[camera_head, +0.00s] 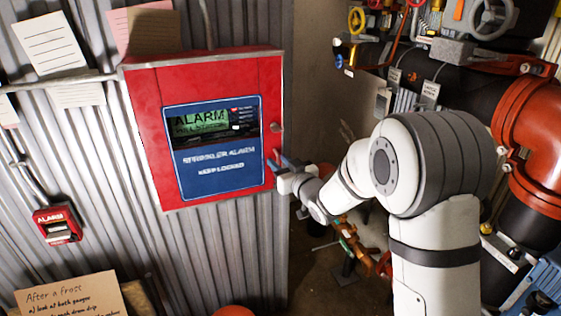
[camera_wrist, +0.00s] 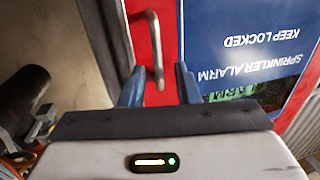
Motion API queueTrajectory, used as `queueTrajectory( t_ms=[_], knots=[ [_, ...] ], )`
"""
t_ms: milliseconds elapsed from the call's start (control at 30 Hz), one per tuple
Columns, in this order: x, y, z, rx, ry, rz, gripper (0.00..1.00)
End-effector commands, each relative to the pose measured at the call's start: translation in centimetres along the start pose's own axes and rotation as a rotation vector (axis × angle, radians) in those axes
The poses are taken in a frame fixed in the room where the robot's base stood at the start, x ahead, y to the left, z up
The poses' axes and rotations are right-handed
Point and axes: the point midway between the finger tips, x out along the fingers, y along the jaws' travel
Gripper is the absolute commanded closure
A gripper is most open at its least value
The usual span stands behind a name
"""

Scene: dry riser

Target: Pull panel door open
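The red alarm panel (camera_head: 148,112) is mounted on the corrugated wall, and its door with the blue "SPRINKLER ALARM KEEP LOCKED" plate (camera_head: 215,165) looks shut. My gripper (camera_head: 278,163) is at the door's lower right edge. In the wrist view, a metal bar handle (camera_wrist: 155,48) stands out from the red door front (camera_wrist: 168,20). My gripper (camera_wrist: 160,85) is open there, with one blue finger on each side of the handle's near end. Gaps show between the fingers and the handle. In the head view the handle is mostly hidden at the gripper.
A small red alarm box (camera_head: 57,224) hangs at the left on the wall. A cardboard note (camera_head: 70,298) is at the lower left. Red and black pipes (camera_head: 535,125) and valves (camera_head: 492,18) crowd the right side, behind my arm.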

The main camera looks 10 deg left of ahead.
Motion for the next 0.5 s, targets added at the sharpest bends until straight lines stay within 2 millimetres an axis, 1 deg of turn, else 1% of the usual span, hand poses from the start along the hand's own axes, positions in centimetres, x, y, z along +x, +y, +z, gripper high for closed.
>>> queueTrajectory(
  t_ms=[233, 500],
  knots=[
    [0.09, 0.02, 0.06, 0.0, -0.001, 0.001, 0.71],
    [0.07, 0.03, 0.05, 0.0, -0.001, 0.001, 0.93]
  ],
)
